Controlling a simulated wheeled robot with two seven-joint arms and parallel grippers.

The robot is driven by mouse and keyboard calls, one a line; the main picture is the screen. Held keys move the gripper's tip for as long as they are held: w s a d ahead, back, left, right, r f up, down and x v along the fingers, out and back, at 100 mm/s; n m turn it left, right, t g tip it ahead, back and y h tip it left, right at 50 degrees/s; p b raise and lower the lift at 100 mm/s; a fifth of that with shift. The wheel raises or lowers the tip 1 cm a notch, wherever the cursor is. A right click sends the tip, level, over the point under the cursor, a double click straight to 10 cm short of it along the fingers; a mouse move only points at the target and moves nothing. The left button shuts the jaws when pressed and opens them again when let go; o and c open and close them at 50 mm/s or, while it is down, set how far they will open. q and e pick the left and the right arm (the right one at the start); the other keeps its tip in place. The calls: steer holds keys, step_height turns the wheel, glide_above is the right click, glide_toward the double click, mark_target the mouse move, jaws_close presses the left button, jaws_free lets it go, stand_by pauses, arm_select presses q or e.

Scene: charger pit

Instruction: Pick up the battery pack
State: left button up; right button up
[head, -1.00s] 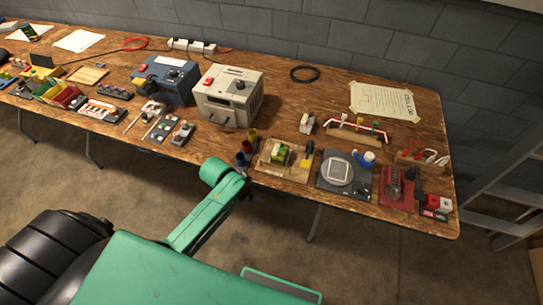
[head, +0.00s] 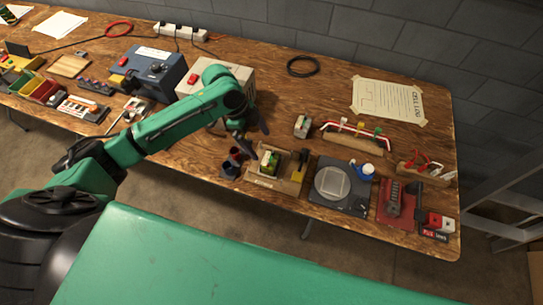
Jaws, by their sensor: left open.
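My right gripper is not in view.
Dark cups (head: 232,165) stand left of the tray. A yellow-handled item (head: 301,163) is at its right side. A dark plate with a round disc (head: 333,183) lies further right. A beige box (head: 187,87) is partly behind my arm. The back middle is fairly clear.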

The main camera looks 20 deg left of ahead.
mark_target(271, 160)
arm_select(q)
steer(key=x, duration=0.5)
steer(key=shift+s+d+p, duration=0.1)
steer(key=shift+s+p, duration=0.2)
steer(key=shift+p, duration=0.05)
steer(key=x, duration=0.3)
steer(key=p+x, duration=0.1)
steer(key=shift+w+f, duration=0.3)
steer(key=shift+s+f, duration=0.1)
steer(key=shift+f, duration=0.3)
jaws_close()
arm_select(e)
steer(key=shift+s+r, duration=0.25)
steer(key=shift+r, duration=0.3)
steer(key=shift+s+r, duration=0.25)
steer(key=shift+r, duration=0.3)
